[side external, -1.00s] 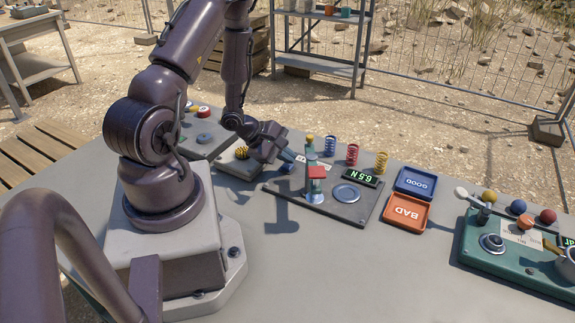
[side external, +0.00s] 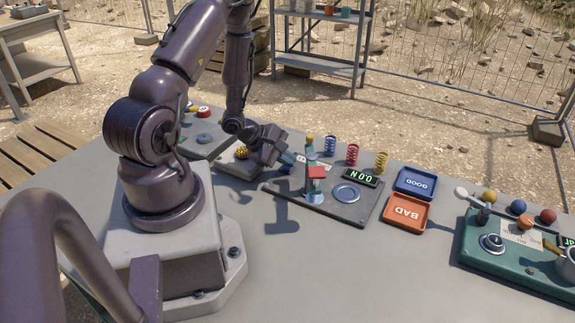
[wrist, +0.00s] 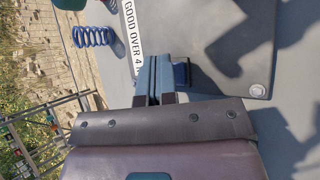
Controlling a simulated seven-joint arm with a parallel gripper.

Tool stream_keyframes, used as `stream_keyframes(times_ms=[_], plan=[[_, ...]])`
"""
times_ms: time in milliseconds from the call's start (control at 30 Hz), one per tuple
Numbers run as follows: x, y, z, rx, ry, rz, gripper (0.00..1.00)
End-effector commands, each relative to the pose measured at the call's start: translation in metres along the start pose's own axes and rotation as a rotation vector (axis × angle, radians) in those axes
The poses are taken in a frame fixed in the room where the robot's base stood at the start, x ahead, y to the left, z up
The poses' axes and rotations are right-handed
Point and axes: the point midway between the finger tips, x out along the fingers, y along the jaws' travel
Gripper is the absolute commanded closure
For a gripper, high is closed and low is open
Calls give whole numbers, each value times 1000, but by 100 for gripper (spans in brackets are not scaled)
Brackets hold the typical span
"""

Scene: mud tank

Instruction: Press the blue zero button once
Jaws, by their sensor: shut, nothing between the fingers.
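My gripper (side external: 290,161) is shut and empty, reaching down at the back left edge of the dark spring-tester board (side external: 347,211). In the wrist view its two blue-grey fingers (wrist: 154,78) lie side by side. A dark blue piece (wrist: 182,73), apparently the zero button, shows just right of the fingers and is partly covered by them. I cannot tell whether they touch. In the side view the button is hidden by the gripper. The display (side external: 360,178) shows green digits, upside down, reading 0.0 N.
A red-topped press post (side external: 316,178) stands close right of my gripper. Blue, red and yellow springs (side external: 352,155) stand behind the board. The blue GOOD tray (side external: 416,182) and orange BAD tray (side external: 407,213) lie to the right. The front table is clear.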

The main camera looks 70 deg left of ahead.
Motion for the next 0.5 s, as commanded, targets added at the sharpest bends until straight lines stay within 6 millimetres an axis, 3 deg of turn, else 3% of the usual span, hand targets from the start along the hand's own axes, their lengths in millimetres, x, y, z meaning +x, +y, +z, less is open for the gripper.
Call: stream_keyframes(times_ms=[500], plan=[[-8, 5, 5, 1, 2, -1, 100]])
